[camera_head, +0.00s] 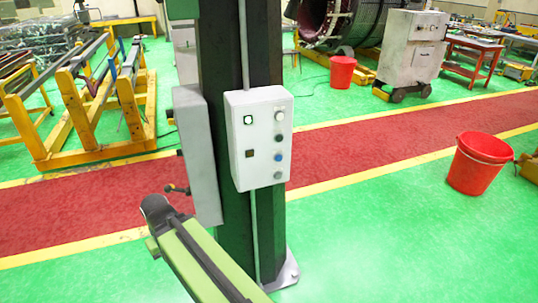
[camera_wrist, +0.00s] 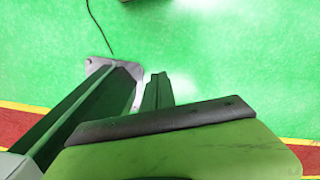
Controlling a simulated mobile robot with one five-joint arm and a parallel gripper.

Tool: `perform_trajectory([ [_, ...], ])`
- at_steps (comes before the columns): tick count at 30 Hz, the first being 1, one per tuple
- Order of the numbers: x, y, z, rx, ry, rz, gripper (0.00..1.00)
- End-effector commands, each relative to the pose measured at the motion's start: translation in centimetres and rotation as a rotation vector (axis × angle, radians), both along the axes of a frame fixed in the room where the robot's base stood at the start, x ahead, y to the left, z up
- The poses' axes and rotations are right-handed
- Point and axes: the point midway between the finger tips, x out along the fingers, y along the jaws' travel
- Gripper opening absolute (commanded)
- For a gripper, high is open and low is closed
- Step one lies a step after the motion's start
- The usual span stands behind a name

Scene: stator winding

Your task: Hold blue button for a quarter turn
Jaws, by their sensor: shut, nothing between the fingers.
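The blue button (camera_head: 279,156) is a small round knob in the right column of a white control box (camera_head: 240,172). The box is fixed to a dark green pillar (camera_head: 224,60), and nothing covers the button. My green arm (camera_head: 205,262) reaches up from the bottom edge, left of and below the box. I cannot make out my gripper in the head view. In the wrist view my gripper (camera_wrist: 157,78) is shut and empty over green floor, beside the pillar's foot. The wrist view does not show the box or the button.
The pillar's base plate (camera_wrist: 98,68) is bolted to the floor. A grey cabinet (camera_head: 198,150) is on the pillar's left side. A red bucket (camera_head: 478,168) stands at the right, and yellow racks (camera_head: 68,110) at the left.

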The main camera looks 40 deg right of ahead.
Motion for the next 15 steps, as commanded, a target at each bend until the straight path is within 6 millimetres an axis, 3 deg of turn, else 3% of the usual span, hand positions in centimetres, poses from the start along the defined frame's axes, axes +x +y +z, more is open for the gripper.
perform_trajectory([
  [6,0.0,0.0,0.0,0.001,0.0,-0.001,0.0],
  [9,0.2,-1.1,0.0,0.03,-0.003,-0.043,0.0],
  [11,0.5,-2.7,0.1,0.076,-0.01,-0.117,0.0],
  [14,1.2,-7.2,0.5,0.21,-0.038,-0.307,0.0],
  [15,1.4,-9.5,1.0,0.278,-0.055,-0.4,0.0],
])
